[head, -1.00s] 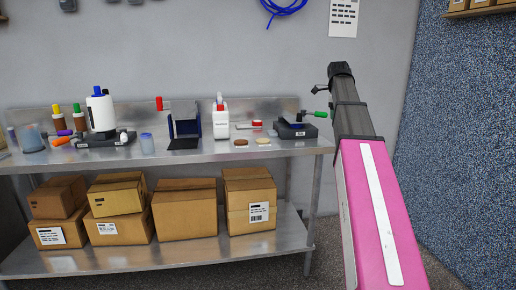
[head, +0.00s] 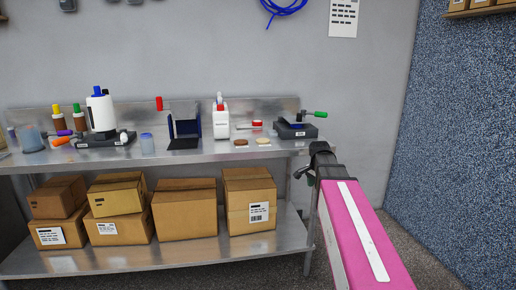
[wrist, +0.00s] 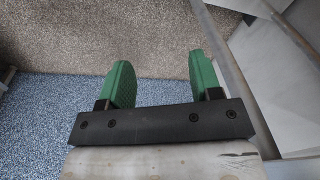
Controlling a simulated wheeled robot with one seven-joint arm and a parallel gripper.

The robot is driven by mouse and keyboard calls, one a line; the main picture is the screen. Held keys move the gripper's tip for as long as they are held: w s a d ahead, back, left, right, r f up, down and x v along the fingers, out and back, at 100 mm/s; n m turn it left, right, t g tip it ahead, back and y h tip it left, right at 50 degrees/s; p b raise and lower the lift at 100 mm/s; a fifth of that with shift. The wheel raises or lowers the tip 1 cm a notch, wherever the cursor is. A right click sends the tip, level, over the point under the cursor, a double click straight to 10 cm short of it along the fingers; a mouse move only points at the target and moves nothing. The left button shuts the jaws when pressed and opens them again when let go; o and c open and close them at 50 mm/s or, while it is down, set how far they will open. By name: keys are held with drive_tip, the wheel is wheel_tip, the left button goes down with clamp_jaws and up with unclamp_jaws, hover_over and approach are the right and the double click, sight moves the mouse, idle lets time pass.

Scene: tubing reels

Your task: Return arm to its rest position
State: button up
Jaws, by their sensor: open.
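My gripper (wrist: 160,85) shows in the wrist view with two green fingers spread apart and nothing between them. It points toward the carpeted floor (wrist: 100,35) and a blue speckled surface (wrist: 50,118). In the head view my pink and black arm is at the right, its dark wrist end by the front right corner of the steel bench (head: 290,152). The fingers are not clearly visible in the head view.
The bench holds a white bottle with a blue cap (head: 101,112), a white jug (head: 220,122) and a black device with a green handle (head: 297,130). Cardboard boxes (head: 185,212) fill the lower shelf. A blue speckled wall (head: 460,110) stands at the right.

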drive_tip(key=s+a+f+n, duration=0.3)
drive_tip(key=s+f+n, duration=0.2)
drive_tip(key=s+f, duration=0.3)
drive_tip(key=s+a+f+n+g, duration=0.1)
drive_tip(key=s+a+f+n, duration=0.2)
drive_tip(key=s+f+n, duration=0.3)
drive_tip(key=s+f, duration=0.3)
drive_tip(key=f, duration=0.4)
drive_tip(key=shift+s+a+n+y, duration=0.15)
drive_tip(key=shift+s+n+y, duration=0.15)
drive_tip(key=shift+c, duration=0.2)
